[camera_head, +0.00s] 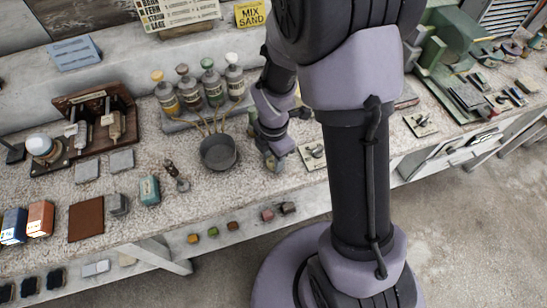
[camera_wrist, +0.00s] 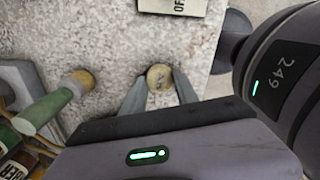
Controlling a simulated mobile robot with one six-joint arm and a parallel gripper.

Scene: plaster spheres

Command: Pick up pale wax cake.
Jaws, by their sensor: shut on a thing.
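The pale wax cake (camera_wrist: 159,76) is a small round yellowish-tan disc in the wrist view. It sits between the tips of the two grey fingers of my gripper (camera_wrist: 160,80), which is shut on it. The speckled bench top (camera_wrist: 110,45) shows around it. I cannot tell whether the cake touches the bench or hangs just above it. In the head view my gripper (camera_head: 274,160) is low over the bench, right of the dark pot, and the cake cannot be made out there.
A dark pot (camera_head: 219,153) with wooden handles stands close left of my gripper. Several capped bottles (camera_head: 213,88) stand behind it. A small card (camera_head: 313,154) lies to the right. The bench's front edge is near.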

